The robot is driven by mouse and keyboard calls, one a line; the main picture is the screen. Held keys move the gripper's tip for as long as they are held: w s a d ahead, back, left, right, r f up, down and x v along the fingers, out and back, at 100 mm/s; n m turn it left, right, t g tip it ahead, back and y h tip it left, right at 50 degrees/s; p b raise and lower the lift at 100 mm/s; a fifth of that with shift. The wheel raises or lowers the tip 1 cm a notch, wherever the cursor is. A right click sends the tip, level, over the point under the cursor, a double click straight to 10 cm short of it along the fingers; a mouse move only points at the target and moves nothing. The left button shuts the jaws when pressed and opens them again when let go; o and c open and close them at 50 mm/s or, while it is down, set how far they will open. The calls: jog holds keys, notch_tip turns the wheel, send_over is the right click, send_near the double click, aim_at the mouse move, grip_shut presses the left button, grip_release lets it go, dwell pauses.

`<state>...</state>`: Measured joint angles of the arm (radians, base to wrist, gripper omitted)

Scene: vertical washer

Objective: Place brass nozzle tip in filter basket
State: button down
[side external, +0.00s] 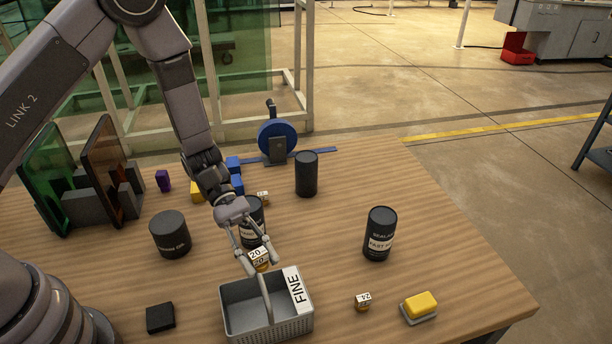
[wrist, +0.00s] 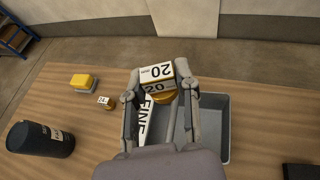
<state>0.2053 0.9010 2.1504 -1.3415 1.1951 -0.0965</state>
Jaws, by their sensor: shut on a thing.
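A brass nozzle tip (side external: 259,258) with a white label reading 20 is held between the two fingers of my gripper (side external: 256,256). The wrist view also shows this nozzle tip (wrist: 158,76) between the fingertips of the gripper (wrist: 160,88), label up and brass below. The grey filter basket (side external: 240,322), with a handle and a white FINE label, stands on the table. In the side view the nozzle tip appears just behind the basket's back rim; its exact height is unclear. The wrist view shows the basket (wrist: 216,135) partly hidden by my gripper.
A nozzle tip marked 24 (side external: 362,302) and a yellow sponge (side external: 421,304) are right of the basket. Dark canisters (side external: 170,236), (side external: 379,235), (side external: 306,174) stand around. A black block (side external: 160,317) lies left. Another small labelled piece (side external: 263,198) is farther back.

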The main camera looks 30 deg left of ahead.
aim_at(262, 283)
jog(key=shift+f, duration=2.2)
jog(key=c, duration=0.8)
grip_release()
jog(key=shift+r, duration=0.1)
jog(key=v, duration=1.1)
jog(key=s+a+r+m+t+y, duration=0.3)
jog(key=s+a+r+m+y, duration=0.1)
jog(key=r, duration=0.4)
jog(key=s+a+r+m+t+y, duration=0.4)
jog(key=s+a+r+m, duration=0.1)
jog(key=s+r, duration=0.2)
jog(key=s+a+r+m+t+y, duration=0.3)
jog(key=s+a+r+m+y, duration=0.1)
jog(key=r, duration=0.5)
jog(key=shift+s+a+r+t, duration=0.25)
jog(key=shift+s+a+t, duration=0.15)
jog(key=shift+s+a, duration=0.35)
